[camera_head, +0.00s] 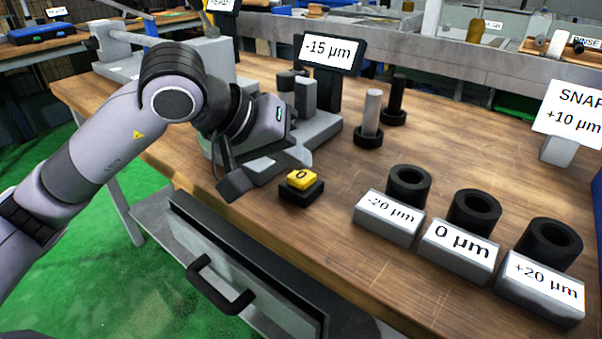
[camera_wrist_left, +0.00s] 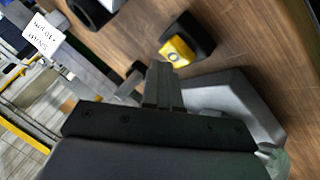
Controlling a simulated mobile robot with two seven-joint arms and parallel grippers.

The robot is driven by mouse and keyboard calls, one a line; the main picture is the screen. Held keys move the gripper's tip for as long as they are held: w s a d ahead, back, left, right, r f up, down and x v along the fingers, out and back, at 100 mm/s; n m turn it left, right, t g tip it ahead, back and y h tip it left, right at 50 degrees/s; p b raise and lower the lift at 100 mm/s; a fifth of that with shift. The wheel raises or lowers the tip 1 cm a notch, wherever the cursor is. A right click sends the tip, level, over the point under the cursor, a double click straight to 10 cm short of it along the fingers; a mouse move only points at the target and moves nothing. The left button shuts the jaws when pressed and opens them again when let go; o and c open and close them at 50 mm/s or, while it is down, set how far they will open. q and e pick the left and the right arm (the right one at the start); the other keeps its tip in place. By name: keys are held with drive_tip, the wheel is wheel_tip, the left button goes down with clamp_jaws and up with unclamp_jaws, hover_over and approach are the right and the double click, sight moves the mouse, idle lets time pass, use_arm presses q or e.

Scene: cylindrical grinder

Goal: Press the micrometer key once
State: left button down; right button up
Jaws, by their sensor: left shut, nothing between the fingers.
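The micrometer key is a yellow button (camera_head: 301,178) marked 0 on a small black base on the wooden bench. It also shows in the left wrist view (camera_wrist_left: 177,52), just beyond the fingertips. My left gripper (camera_head: 236,186) is low over the bench, left of the key in the head view and apart from it. In the left wrist view its fingers (camera_wrist_left: 163,80) are shut together, with nothing between them. The micrometer display (camera_head: 332,53) reads -15 µm and stands behind the gripper. My right gripper is not in view.
Black rings stand behind grey blocks labelled -20 µm (camera_head: 389,221), 0 µm (camera_head: 457,250) and +20 µm (camera_head: 540,290). Posts on dark bases (camera_head: 368,138) stand behind. A SNAP +10 µm sign (camera_head: 572,112) is at right. A drawer handle (camera_head: 220,290) juts from the bench front.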

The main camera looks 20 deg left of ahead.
sight(298, 175)
use_arm(q)
drive_tip(key=shift+s+a+f+b, duration=0.1)
drive_tip(key=shift+s+f+b, duration=0.05)
drive_tip(key=shift+f+b, duration=0.4)
drive_tip(key=shift+s+a+f+b, duration=0.1)
drive_tip(key=shift+f+b, duration=0.3)
drive_tip(key=shift+b, duration=0.2)
idle(0.8)
drive_tip(key=shift+w+d+r+p, duration=0.2)
drive_tip(key=shift+r+p, duration=0.1)
drive_tip(key=shift+r, duration=0.15)
drive_tip(key=shift+w+d+r+p, duration=0.1)
drive_tip(key=shift+w+r+p, duration=0.15)
drive_tip(key=shift+r, duration=0.2)
drive_tip(key=shift+r, duration=0.1)
drive_tip(key=shift+r, duration=0.2)
wheel_tip(298, 175, up, 4)
drive_tip(key=p, duration=0.3)
drive_tip(key=shift+w+r, duration=0.1)
drive_tip(key=shift+r, duration=0.05)
drive_tip(key=shift+r+p, duration=0.25)
drive_tip(key=shift+p, duration=0.1)
